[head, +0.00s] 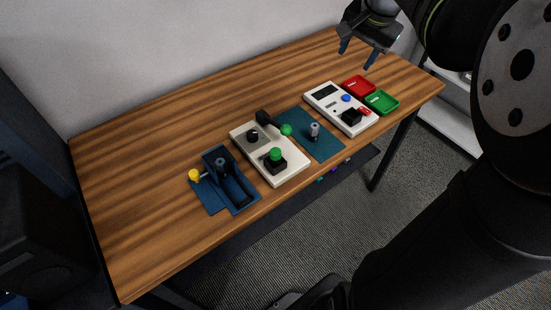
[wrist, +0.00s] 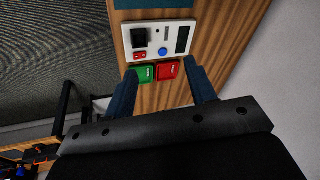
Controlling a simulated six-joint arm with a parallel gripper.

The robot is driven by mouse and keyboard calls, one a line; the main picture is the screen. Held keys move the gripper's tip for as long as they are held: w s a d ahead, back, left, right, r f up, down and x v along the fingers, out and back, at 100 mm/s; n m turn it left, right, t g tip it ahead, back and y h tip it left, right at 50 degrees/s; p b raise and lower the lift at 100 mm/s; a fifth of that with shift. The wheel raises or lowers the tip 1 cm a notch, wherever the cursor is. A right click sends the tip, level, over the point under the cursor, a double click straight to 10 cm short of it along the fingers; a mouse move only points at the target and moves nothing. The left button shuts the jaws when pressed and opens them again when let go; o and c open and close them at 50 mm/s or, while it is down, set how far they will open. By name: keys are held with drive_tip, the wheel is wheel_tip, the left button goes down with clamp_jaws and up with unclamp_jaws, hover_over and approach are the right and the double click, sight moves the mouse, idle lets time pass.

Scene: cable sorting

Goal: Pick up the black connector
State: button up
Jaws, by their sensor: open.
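Several black pieces could be the black connector; I cannot tell which one is meant. A black block (head: 351,116) sits on the right white panel (head: 324,96) and also shows in the wrist view (wrist: 138,37). The middle white panel (head: 286,173) has a short black cylinder (head: 252,136), a black piece with a green top (head: 275,164) and a black bar (head: 265,118) near a green ball. A dark upright piece (head: 220,164) stands at the blue tray. My gripper (head: 357,53) is open and empty, above the table's back right; its fingers show apart in the wrist view (wrist: 160,68).
A red tray (head: 358,83) and a green tray (head: 382,102) lie beside the right panel. A grey cylinder (head: 314,130) stands on a teal mat (head: 323,147). A yellow ball (head: 194,176) is beside the blue tray (head: 242,206). The table's left part (head: 120,180) is clear.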

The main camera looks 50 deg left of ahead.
drive_tip(key=s+a+f+n+g+h, duration=0.1)
drive_tip(key=s+a+f+n+h, duration=0.15)
drive_tip(key=s+n, duration=0.8)
drive_tip(key=n, duration=0.7)
hover_over(276, 151)
drive_tip(key=shift+m+g+h, duration=0.25)
drive_tip(key=shift+g+h, duration=0.05)
drive_tip(key=shift+h, duration=0.15)
drive_tip(key=f, duration=0.9)
drive_tip(key=d+f, duration=0.1)
drive_tip(key=f, duration=0.4)
drive_tip(key=shift+f, duration=0.3)
drive_tip(key=shift+a+f, duration=0.2)
drive_tip(key=shift+f, duration=1.2)
drive_tip(key=shift+a+f, duration=0.2)
drive_tip(key=shift+f, duration=1.2)
clamp_jaws()
drive_tip(key=shift+r, duration=0.1)
